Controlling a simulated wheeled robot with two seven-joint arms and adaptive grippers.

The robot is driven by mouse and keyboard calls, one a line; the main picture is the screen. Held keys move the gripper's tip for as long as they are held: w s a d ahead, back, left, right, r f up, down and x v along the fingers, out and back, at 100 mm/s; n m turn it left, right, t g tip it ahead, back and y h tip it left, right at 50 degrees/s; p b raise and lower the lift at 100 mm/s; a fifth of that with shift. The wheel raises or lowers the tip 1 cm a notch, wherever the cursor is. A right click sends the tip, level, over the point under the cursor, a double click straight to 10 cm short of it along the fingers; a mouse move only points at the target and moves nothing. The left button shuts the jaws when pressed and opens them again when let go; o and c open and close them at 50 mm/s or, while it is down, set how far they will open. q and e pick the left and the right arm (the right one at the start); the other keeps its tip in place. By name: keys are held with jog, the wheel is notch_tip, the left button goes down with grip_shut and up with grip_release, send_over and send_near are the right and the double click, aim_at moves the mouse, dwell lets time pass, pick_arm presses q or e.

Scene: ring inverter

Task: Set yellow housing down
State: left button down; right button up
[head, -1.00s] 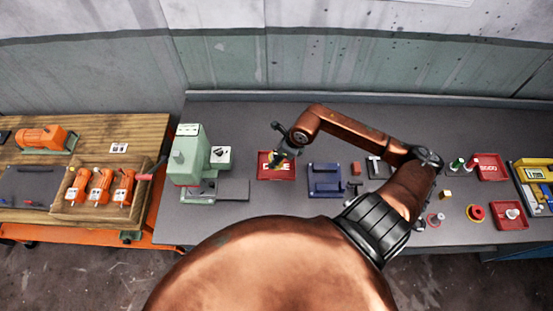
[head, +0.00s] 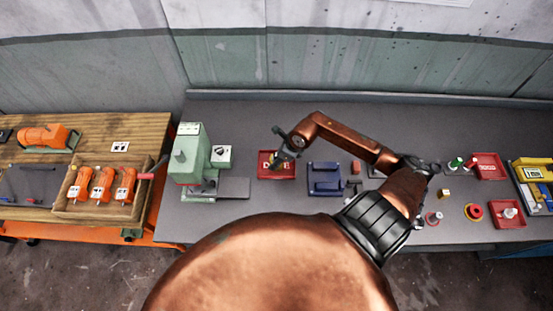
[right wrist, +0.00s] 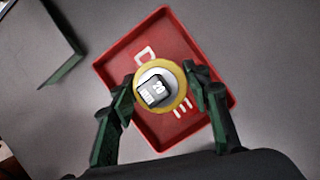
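The yellow housing (right wrist: 161,87) is a round yellow ring around a grey and dark centre piece with white markings. It sits between the two fingertips of my right gripper (right wrist: 159,78) in the right wrist view, with a fingertip against each side. Below it is a red tray (right wrist: 120,60) with white lettering; I cannot tell whether the housing touches the tray floor. In the head view my right gripper (head: 286,152) is over the red tray (head: 265,174), and the housing is mostly hidden there. My left gripper is not in view.
A green press (head: 187,155) with a grey plate (head: 235,187) stands left of the tray. A blue fixture (head: 324,180) is close on its right. Further right are a yellow ring on a red part (head: 474,212) and more red trays (head: 490,166).

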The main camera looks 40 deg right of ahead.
jog(key=o, duration=0.3)
jog(key=shift+r, duration=0.2)
jog(key=b+v, duration=0.1)
jog(key=v, duration=1.1)
jog(key=shift+s+f, duration=0.1)
